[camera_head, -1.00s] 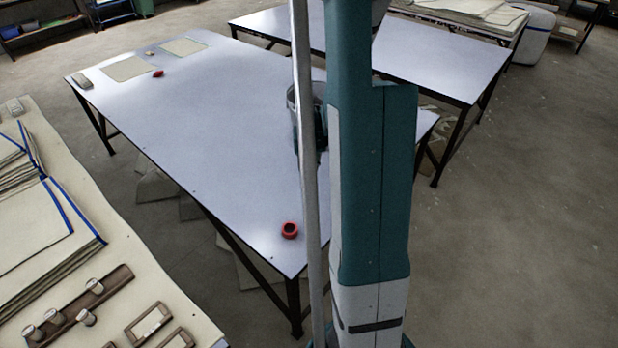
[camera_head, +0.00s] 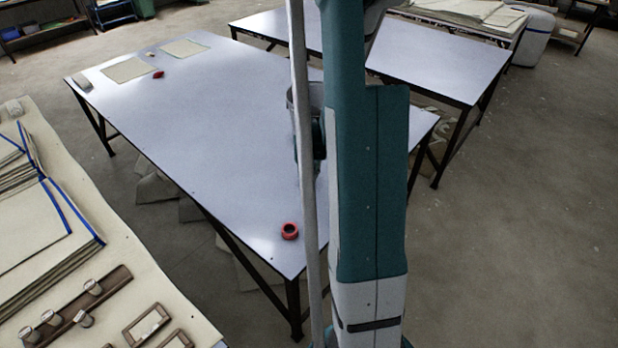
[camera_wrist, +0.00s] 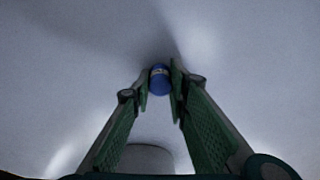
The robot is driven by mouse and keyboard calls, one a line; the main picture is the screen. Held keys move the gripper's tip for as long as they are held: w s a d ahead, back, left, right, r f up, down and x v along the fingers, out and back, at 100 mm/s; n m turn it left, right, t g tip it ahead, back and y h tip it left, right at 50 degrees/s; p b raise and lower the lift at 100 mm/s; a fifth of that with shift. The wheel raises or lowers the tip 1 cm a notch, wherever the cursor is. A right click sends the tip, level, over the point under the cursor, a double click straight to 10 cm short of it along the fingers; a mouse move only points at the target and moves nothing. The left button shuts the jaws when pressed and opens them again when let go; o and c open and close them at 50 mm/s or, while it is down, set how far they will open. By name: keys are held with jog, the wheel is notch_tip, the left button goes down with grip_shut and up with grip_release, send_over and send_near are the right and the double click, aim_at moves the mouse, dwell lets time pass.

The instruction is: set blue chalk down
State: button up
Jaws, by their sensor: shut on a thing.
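The blue chalk (camera_wrist: 159,84) is a small blue cylinder with a pale band, between the fingertips in the wrist view. My gripper (camera_wrist: 160,76) has green padded fingers and is shut on the chalk. The pale table surface (camera_head: 200,130) lies beneath, with a soft shadow around the fingers in the wrist view. I cannot tell whether the chalk touches the table. In the head view my arm hides the chalk and the fingertips.
A red ring (camera_head: 290,231) lies near the table's front corner. A small red object (camera_head: 158,74) and beige cloths (camera_head: 128,70) lie at the far left. The table's middle is clear. A side table (camera_head: 150,250) at left holds folded cloths and wooden pieces.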

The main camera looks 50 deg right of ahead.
jog(key=shift+f, duration=0.15)
jog(key=o, duration=0.9)
jog(key=shift+r, duration=0.25)
jog(key=shift+s+a+r+p, duration=0.2)
jog(key=shift+r+p, duration=0.25)
jog(key=shift+r, duration=1.5)
jog(key=shift+s+a+r+p, duration=0.25)
jog(key=shift+r+p, duration=0.2)
jog(key=shift+r, duration=1.5)
jog(key=shift+s+a+r+p, duration=0.2)
jog(key=shift+r+p, duration=0.25)
jog(key=shift+r, duration=1.5)
